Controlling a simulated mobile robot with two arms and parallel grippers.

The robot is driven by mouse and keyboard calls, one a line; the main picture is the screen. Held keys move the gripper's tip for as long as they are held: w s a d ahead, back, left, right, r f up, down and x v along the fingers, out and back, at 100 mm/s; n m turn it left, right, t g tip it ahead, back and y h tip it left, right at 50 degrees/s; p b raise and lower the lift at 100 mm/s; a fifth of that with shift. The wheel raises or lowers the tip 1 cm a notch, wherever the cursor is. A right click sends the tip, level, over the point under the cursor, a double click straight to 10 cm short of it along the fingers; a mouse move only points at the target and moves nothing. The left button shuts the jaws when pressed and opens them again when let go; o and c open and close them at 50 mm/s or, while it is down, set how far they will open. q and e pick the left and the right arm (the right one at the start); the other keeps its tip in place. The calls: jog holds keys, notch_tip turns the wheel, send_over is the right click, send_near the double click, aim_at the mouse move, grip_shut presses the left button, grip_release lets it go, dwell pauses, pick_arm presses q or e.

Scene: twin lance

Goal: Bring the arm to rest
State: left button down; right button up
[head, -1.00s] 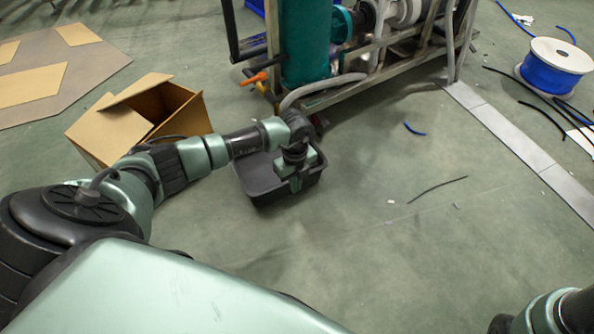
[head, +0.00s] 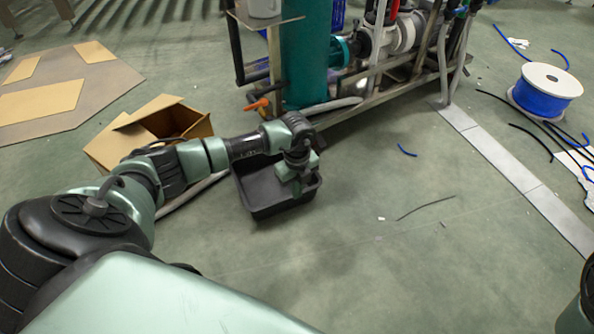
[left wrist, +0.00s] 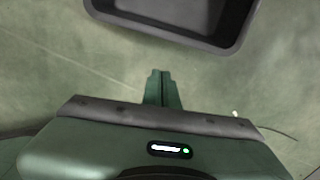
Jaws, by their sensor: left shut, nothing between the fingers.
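My left arm reaches in from the left, and its gripper (head: 296,188) points down at the dark tray (head: 262,208) on the floor. In the head view the gripper overlaps the tray's right part. In the left wrist view the two green fingers (left wrist: 161,74) are pressed together with nothing between them. There the tray (left wrist: 235,48) lies beyond the fingertips, apart from them, with bare floor between. Part of my right arm (head: 578,312) shows at the lower right edge; its gripper is out of the picture.
An open cardboard box (head: 112,140) stands left of the tray, close to my left arm. A machine on a metal frame (head: 305,60) stands behind the tray. A blue cable spool (head: 547,92) and loose cables lie at the right. The floor right of the tray is mostly clear.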

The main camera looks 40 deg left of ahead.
pick_arm(q)
jog(key=shift+r, duration=0.3)
